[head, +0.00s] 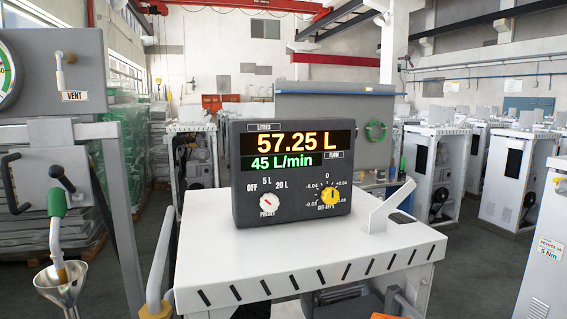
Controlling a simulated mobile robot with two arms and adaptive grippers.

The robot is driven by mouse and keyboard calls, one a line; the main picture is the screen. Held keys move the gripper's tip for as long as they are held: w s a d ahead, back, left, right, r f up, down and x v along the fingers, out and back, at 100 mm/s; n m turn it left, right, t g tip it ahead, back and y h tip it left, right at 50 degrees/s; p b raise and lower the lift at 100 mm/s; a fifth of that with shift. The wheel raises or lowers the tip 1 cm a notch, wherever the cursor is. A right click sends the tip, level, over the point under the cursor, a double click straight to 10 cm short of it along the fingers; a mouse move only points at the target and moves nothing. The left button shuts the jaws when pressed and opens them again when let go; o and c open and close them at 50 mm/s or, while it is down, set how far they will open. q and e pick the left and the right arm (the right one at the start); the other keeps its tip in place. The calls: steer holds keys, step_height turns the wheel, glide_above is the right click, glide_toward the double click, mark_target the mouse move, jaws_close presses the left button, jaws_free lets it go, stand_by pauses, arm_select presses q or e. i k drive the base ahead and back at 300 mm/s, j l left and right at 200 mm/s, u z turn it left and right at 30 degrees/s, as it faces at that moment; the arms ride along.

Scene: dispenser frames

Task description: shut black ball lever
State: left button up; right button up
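A small pale vent lever with a brass end (60,72) sits on the grey panel (85,45) at the upper left, above a label reading VENT. A black bent handle (9,182) shows at the left edge, below that panel. Neither of my grippers is in view. Dark parts and an orange piece (388,316) at the bottom edge are cut off, and I cannot tell what they are.
A grey meter (293,215) reading 57.25 L and 45 L/min stands on a white cabinet top (300,258) with a white bracket (388,210). A green-collared nozzle (56,232) hangs into a metal funnel (62,285) at left. White cabinets (440,165) stand behind, right.

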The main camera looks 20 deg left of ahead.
mark_target(56, 171)
steer(key=k+u, duration=0.1)
steer(key=u, duration=1.6)
